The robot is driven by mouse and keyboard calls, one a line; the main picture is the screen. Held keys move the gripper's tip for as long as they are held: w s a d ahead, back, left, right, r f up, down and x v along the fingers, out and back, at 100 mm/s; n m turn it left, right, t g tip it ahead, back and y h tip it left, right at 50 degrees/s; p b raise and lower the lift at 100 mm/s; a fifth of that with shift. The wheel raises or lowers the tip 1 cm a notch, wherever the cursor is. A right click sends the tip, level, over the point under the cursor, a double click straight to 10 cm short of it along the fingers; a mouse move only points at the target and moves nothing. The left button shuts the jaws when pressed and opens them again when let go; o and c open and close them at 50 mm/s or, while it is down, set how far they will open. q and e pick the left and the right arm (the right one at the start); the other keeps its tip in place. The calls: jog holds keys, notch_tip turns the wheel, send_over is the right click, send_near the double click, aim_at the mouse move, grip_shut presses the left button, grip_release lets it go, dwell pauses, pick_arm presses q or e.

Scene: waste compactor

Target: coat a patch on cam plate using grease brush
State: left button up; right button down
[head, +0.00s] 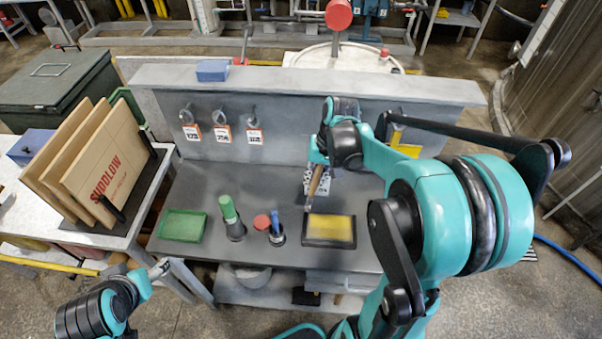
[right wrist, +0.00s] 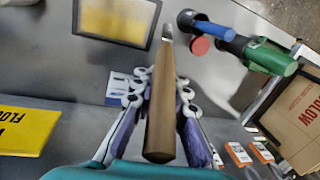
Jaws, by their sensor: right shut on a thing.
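My right gripper (head: 318,160) is shut on a wooden-handled brush (head: 315,185), held above the bench with its metal end pointing down. In the right wrist view the brush (right wrist: 161,105) lies between the fingers of my right gripper (right wrist: 160,95), metal end toward the plate. The likely cam plate, a dark-framed plate with a yellow face (head: 330,230), lies flat on the bench; it also shows in the right wrist view (right wrist: 117,18). Brush and plate look apart. My left gripper (head: 158,270) is at lower left, away from the plate, its jaws unclear.
A green tray (head: 182,225), a green-topped container (head: 230,218) and a holder with blue and red items (head: 275,228) stand left of the plate. A grey back panel (head: 300,130) carries tagged hooks. Brown boards (head: 105,165) stand at left.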

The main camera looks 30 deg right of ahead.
jog(key=shift+s+a, duration=0.2)
jog(key=shift+s, duration=0.1)
pick_arm(q)
notch_tip(320, 180, down, 4)
jog(key=b, duration=0.3)
jog(key=shift+w+r+b, duration=0.1)
jog(key=shift+r+b, duration=0.15)
jog(key=shift+b, duration=0.15)
pick_arm(e)
jog(key=f, duration=0.4)
jog(key=shift+s+d+f, duration=0.2)
jog(key=shift+d+f, duration=0.05)
